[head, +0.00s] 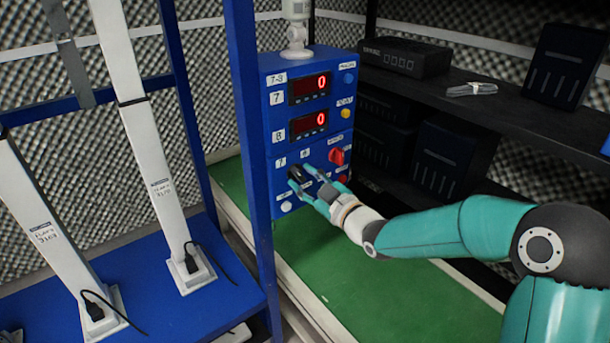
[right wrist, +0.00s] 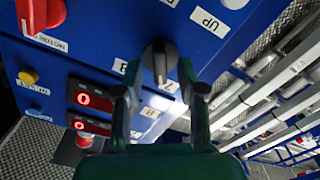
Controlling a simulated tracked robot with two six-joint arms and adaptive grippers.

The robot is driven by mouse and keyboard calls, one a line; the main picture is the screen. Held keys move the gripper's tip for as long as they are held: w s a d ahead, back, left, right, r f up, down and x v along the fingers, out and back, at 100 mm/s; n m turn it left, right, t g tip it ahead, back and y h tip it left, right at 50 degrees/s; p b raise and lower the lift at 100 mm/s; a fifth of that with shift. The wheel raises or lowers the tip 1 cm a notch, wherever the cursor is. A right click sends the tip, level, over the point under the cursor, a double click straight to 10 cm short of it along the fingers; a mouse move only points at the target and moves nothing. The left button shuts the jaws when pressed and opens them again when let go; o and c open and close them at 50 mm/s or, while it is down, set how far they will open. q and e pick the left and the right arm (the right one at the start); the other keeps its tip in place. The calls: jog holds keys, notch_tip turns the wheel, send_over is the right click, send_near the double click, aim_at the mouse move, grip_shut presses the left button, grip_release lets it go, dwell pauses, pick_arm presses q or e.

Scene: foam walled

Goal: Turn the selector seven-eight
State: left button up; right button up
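The selector seven-eight is a black knob (head: 296,173) low on the front of the blue control box (head: 284,108). In the right wrist view the knob (right wrist: 160,60) stands between small number labels, with its grip bar roughly upright in the picture. My right gripper (head: 306,180) is at the box front. In the right wrist view its two fingers (right wrist: 160,92) are spread, one on each side of the knob's lower end, with visible gaps to it. Whether a fingertip touches the panel cannot be told. My left gripper is not in view.
A red rotary switch (head: 337,156), a yellow button (head: 346,113) and two red displays reading 0 (head: 309,87) are on the same panel. A blue post (head: 249,130) stands left of the box. Dark shelves (head: 480,90) are at right; green bench top (head: 350,275) is clear in front.

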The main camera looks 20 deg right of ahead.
jog(key=shift+x, duration=0.8)
